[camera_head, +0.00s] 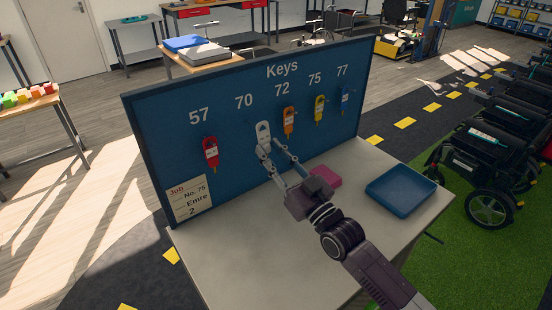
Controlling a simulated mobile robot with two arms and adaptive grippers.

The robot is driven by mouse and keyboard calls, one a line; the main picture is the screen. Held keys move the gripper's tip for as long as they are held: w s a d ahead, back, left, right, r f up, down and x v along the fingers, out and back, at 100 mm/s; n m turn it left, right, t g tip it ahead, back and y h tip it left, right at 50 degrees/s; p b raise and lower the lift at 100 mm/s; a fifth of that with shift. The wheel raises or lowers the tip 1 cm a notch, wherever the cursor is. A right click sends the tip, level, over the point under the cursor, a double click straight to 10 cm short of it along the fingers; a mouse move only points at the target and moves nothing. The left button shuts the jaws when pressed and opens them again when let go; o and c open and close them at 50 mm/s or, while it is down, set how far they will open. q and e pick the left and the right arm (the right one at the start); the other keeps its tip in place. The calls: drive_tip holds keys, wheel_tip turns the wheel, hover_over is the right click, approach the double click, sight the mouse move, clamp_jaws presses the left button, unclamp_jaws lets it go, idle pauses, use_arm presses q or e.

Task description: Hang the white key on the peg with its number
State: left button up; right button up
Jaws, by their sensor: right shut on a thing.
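The white key (263,131) is upright at the blue key board (225,120), just below the number 70. My right gripper (269,148) is shut on its lower part, with the arm reaching in from the lower right. I cannot tell whether the key's top is on a peg or just in front of the board; any peg there is hidden. The number on its tag is too small to read. A red key (210,152) hangs under 57, an orange key (288,121) under 72, a yellow key (319,108) under 75, a blue key (344,98) under 77. My left gripper is out of view.
The board stands on a pale table (245,265). A pink block (326,175) and an empty blue tray (401,192) lie right of my gripper. The table's front left is clear.

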drive_tip(key=shift+w+a+f+b, duration=0.15)
drive_tip(key=shift+w+a+b, duration=0.3)
drive_tip(key=shift+w, duration=0.25)
drive_tip(key=shift+w+a+b, duration=0.3)
drive_tip(key=shift+w+b, duration=0.1)
drive_tip(key=shift+b, duration=0.05)
clamp_jaws()
drive_tip(key=shift+w+a+f+b, duration=0.3)
drive_tip(key=shift+w+b, duration=0.1)
drive_tip(key=shift+w, duration=0.05)
drive_tip(key=shift+w+a+f+b, duration=0.25)
drive_tip(key=shift+w+a+b, duration=0.05)
drive_tip(key=shift+w+b, duration=0.1)
drive_tip(key=shift+s, duration=0.1)
drive_tip(key=o, duration=0.9)
unclamp_jaws()
